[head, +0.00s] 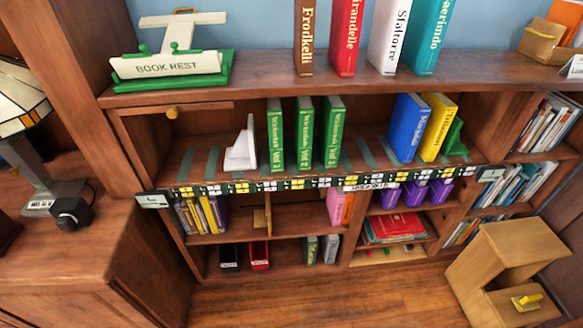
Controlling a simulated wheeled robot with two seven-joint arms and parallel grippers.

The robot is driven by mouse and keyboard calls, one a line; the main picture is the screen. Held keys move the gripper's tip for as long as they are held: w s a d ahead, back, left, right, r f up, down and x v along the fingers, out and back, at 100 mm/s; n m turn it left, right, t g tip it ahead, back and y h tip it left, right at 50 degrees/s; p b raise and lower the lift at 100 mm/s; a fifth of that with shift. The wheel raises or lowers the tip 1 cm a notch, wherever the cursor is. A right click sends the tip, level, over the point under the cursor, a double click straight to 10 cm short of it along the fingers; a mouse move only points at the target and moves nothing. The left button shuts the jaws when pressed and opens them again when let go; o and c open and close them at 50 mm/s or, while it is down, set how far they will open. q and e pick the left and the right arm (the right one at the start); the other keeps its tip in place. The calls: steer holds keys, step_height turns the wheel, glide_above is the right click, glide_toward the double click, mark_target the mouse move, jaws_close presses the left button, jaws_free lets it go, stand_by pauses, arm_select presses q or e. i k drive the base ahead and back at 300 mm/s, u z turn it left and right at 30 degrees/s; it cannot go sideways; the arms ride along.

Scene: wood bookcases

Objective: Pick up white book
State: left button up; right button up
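A white book (390,36) with dark lettering on its spine stands upright on the top board (260,76) of the bookcase. Its upper end is cut off by the picture's edge. A red book (346,38) stands to its left with a gap between them. A teal book (429,38) stands close on its right. A brown book (305,38) is further left. Neither of my grippers is in view.
A white and green stand marked BOOK REST (166,66) is on the top board at left. The shelf below holds green books (305,133), a white bookend-like piece (240,150), a blue book (405,127) and a yellow book (437,126). A wooden step stool (510,255) stands on the floor at right.

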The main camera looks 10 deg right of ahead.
mark_target(391, 17)
steer(key=k, duration=0.5)
steer(key=z, duration=2.45)
steer(key=i, duration=1.9)
steer(key=u, duration=1.85)
